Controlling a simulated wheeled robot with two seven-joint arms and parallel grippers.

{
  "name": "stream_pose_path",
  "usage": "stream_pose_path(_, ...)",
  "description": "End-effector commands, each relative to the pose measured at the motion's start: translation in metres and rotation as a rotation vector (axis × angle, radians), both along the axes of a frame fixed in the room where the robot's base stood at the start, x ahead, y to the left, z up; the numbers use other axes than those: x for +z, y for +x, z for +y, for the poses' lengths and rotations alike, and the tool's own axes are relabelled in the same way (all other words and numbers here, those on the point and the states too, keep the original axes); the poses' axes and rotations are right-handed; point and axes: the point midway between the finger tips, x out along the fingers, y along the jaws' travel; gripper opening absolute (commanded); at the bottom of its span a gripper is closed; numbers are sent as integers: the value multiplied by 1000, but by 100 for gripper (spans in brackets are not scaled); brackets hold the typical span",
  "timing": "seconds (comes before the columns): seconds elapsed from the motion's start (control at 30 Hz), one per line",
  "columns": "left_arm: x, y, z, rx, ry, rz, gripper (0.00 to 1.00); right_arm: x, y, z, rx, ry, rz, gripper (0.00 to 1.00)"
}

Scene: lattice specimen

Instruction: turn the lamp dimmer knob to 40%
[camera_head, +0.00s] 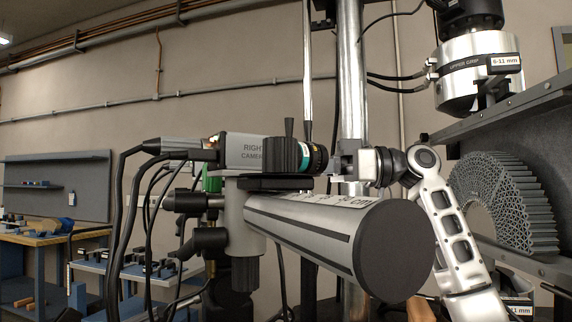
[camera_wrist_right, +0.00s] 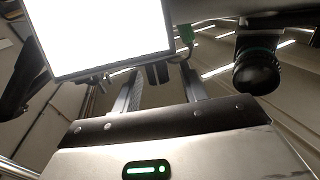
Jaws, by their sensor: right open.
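A small dark cylinder (camera_wrist_right: 158,73), which looks like the dimmer knob, sits near the lower right corner of a bright white lamp panel (camera_wrist_right: 100,30) in the right wrist view. My right gripper (camera_wrist_right: 160,69) is open, with its two fingers apart on either side of that cylinder in the picture. I cannot tell whether they touch it or how deep it lies between them. No scale or percentage on the knob can be read. In the head view I cannot make out the knob or the lamp's lit face. My left gripper is not in view.
A camera marked RIGHT (camera_head: 255,150) stands mid-picture on its mount, above a thick grey cylinder (camera_head: 320,235). Its dark lens also shows in the right wrist view (camera_wrist_right: 257,72). The lattice specimen (camera_head: 500,200) is at the right, below the upper grip (camera_head: 470,70). Loose black cables hang at the left.

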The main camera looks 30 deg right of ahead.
Motion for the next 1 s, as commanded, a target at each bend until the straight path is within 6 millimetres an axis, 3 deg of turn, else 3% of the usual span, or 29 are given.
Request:
stream_pose_path(0.2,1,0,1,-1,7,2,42,1,12,19,0,1,0,43)
stream_pose_path(0.53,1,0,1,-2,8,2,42,0,13,22,-1,0,0,43)
stream_pose_path(0.57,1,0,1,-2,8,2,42,0,13,22,-1,1,1,38)
stream_pose_path(0.7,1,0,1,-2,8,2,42,0,13,21,-1,1,1,0)
stream_pose_path(0.87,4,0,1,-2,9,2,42,2,13,21,10,0,-1,0)
stream_pose_path(1.0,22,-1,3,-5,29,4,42,8,13,23,115,-16,-27,0)
